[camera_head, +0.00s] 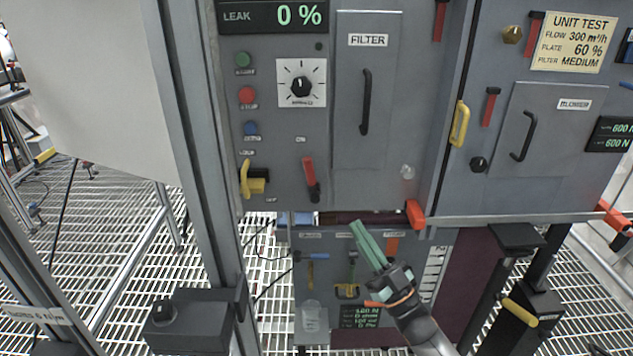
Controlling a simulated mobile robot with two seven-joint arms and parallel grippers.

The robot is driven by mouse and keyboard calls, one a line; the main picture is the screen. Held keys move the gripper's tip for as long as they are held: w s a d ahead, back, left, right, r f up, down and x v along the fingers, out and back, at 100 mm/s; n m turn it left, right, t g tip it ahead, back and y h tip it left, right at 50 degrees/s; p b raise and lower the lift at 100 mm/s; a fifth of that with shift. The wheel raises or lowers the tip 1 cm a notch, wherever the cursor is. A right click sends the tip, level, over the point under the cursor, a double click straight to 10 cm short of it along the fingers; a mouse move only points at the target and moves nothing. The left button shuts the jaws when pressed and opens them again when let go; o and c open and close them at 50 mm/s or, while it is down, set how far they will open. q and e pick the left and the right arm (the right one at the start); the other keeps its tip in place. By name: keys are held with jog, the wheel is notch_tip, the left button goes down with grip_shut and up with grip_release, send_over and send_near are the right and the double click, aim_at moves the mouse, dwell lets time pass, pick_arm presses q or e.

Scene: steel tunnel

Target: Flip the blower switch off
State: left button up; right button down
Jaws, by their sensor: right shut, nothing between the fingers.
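A red lever switch (309,172) with a dark lower end is on the grey control panel (285,125), below a small label that seems to read ON. Another small label sits lower left of it. I cannot read a blower label beside this switch. A door on the right cabinet carries a label that seems to read BLOWER (574,104), with a smaller red lever (490,106) left of it. My right gripper (358,227) has green fingers, shut and empty. It appears below and right of the red lever switch, apart from it. My left gripper is not in view.
The panel also has a yellow handle (247,179), a dial (301,84), green, red and blue buttons, and a FILTER door (367,100) with a black handle. A red-orange part (415,214) sticks out at the lower edge. A tool board (310,285) is below. A grey post (205,150) stands left.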

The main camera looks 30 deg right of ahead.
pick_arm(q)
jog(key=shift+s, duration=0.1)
pick_arm(e)
send_near(311, 166)
notch_tip(311, 166, up, 4)
jog(key=w, duration=0.1)
jog(key=w+a+b, duration=0.1)
jog(key=w, duration=0.1)
jog(key=shift+w+f, duration=0.2)
jog(key=shift+w, duration=0.05)
jog(key=shift+w+a, duration=0.1)
jog(key=shift+w, duration=0.35)
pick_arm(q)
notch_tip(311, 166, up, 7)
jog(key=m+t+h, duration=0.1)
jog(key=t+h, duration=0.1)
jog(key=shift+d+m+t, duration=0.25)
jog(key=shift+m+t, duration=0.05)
